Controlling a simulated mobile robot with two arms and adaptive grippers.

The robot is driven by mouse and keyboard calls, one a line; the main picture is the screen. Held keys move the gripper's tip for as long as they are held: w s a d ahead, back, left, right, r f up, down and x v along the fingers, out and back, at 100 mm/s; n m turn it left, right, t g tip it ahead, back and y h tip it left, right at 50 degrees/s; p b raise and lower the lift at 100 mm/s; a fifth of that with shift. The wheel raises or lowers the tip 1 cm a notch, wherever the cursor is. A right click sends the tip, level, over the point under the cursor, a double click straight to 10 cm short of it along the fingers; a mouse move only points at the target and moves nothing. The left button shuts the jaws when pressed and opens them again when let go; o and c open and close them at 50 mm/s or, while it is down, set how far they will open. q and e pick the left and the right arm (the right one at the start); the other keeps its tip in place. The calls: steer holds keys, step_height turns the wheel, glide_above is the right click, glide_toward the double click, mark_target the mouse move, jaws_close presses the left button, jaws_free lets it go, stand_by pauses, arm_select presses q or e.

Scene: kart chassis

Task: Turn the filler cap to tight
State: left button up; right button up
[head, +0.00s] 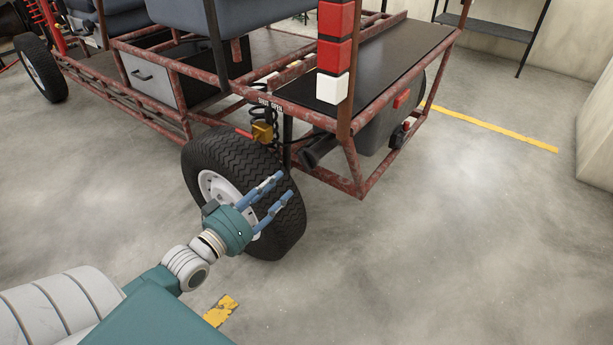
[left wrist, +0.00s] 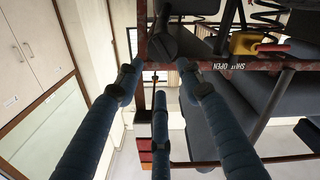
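A dark cylindrical piece that looks like the filler neck with its cap (head: 309,157) sticks out at the kart's rear corner, beside the grey tank (head: 378,128). In the left wrist view the dark cap end (left wrist: 164,46) shows beyond the fingertips; its markings cannot be read. My left gripper (head: 283,186) is in front of the rear tyre, with its fingers spread, below and left of the cap in the head view. In the left wrist view its fingers (left wrist: 161,85) are apart with nothing between them. My right gripper is not in view.
The rear tyre (head: 236,168) stands behind my left gripper. A yellow valve (head: 262,131) with a red lever sits by a SHUT/OPEN label. Rusty red frame tubes (head: 348,160) surround the tank. The floor (head: 460,230) to the right is clear.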

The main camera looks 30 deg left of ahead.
mark_target(304, 163)
arm_select(q)
steer(key=w, duration=0.3)
steer(key=w+b, duration=0.1)
steer(key=w, duration=0.3)
steer(key=w+b, duration=0.1)
steer(key=w, duration=0.2)
steer(key=shift+w+d, duration=0.15)
steer(key=shift+d, duration=0.25)
jaws_close()
